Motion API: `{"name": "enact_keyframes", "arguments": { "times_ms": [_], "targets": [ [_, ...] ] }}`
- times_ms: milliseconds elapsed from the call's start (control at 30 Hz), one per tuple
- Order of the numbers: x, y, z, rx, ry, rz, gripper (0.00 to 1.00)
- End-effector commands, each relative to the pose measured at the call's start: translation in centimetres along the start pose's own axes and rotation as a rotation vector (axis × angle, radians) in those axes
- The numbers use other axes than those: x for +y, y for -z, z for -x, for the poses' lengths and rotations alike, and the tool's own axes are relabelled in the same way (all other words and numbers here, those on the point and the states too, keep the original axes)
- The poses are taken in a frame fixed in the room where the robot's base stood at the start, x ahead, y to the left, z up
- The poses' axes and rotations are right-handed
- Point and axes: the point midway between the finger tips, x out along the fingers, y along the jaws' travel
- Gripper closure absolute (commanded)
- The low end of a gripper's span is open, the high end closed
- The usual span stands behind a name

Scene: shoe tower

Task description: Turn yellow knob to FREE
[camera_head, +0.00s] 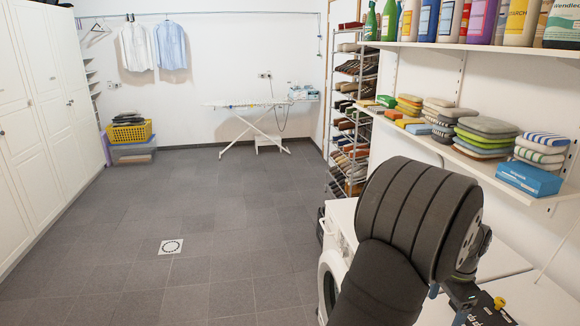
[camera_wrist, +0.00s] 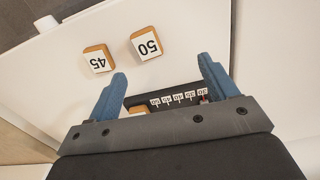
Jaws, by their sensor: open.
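A small yellow knob (camera_head: 499,302) shows at the bottom right of the head view, on a dark device beside my gripper (camera_head: 464,292). In the wrist view my gripper (camera_wrist: 162,72) has its two blue fingers wide apart. A black scale bar (camera_wrist: 178,98) with white number labels lies between and below the fingers, partly hidden by the gripper body. A small tan-yellow piece (camera_wrist: 137,111) shows at its left end; I cannot tell whether it is the knob. No FREE mark can be read. Nothing is seen held between the fingers.
Tiles marked 45 (camera_wrist: 98,60) and 50 (camera_wrist: 146,44) lie on the white surface beyond the fingers. A tall shoe rack (camera_head: 352,120) stands behind. A wall shelf (camera_head: 470,165) with folded cloths runs along the right. The tiled floor (camera_head: 200,215) is open.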

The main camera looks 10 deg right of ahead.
Motion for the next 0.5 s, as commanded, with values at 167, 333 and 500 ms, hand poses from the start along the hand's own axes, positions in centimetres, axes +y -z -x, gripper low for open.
{"name": "enact_keyframes", "arguments": {
  "times_ms": [167,333,500],
  "targets": [
    [0.0,0.0,0.0,0.000,0.000,0.000,0.52],
    [0.0,1.8,1.2,0.040,0.023,0.041,0.52],
    [0.3,8.2,6.0,0.201,0.079,0.219,0.52]
  ]
}}
